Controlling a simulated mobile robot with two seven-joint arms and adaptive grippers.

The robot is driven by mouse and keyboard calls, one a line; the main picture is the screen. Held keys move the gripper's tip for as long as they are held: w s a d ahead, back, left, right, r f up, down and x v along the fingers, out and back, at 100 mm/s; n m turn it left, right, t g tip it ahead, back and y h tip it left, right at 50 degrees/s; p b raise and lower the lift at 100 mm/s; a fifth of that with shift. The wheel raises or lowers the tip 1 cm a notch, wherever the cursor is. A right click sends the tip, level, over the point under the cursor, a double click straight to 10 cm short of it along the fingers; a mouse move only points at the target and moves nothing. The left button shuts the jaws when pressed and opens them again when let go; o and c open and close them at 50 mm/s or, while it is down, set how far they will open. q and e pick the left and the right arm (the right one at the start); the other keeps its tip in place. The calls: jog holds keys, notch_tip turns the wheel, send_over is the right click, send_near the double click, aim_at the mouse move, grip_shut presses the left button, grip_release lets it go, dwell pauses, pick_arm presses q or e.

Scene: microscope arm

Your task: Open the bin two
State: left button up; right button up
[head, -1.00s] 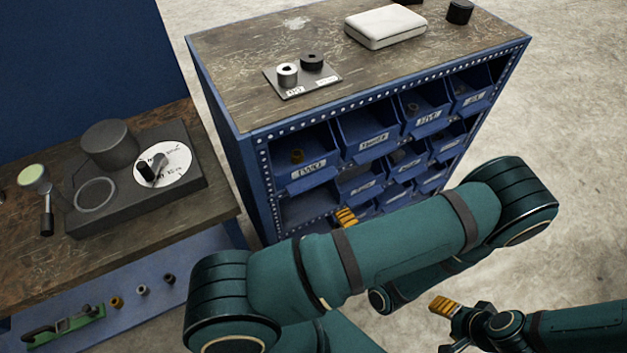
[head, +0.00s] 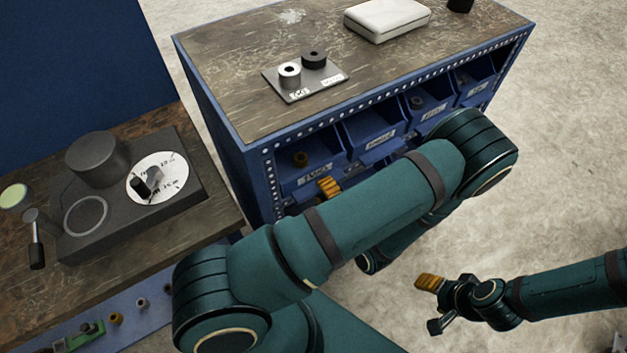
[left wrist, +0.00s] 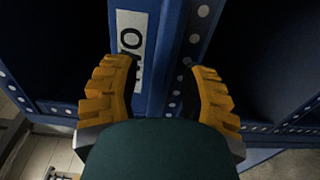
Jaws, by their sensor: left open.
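The blue cabinet (head: 262,190) holds blue bins with white labels. The upper left bin (head: 295,180) has a small brownish part inside; its label is too small to read surely in the head view. My left gripper (head: 328,186) is at this bin's front, one orange finger showing, the rest hidden by my arm. In the left wrist view the gripper (left wrist: 162,72) is open, its fingers on either side of a blue bin edge (left wrist: 168,55) and a white label (left wrist: 131,50) ending in "O". Contact is unclear. My right gripper (head: 435,295) hangs over the floor, away from the cabinet.
On the cabinet top are a small plate with two cylinders (head: 300,85), a white case (head: 387,20) and a dark cylinder (head: 460,4). A wooden bench (head: 120,265) with a dark microscope base (head: 75,235) stands left. My arm covers the lower bins. Floor at right is clear.

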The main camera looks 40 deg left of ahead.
pick_arm(q)
jog(key=shift+x, duration=0.75)
jog(key=shift+c, duration=0.4)
grip_shut()
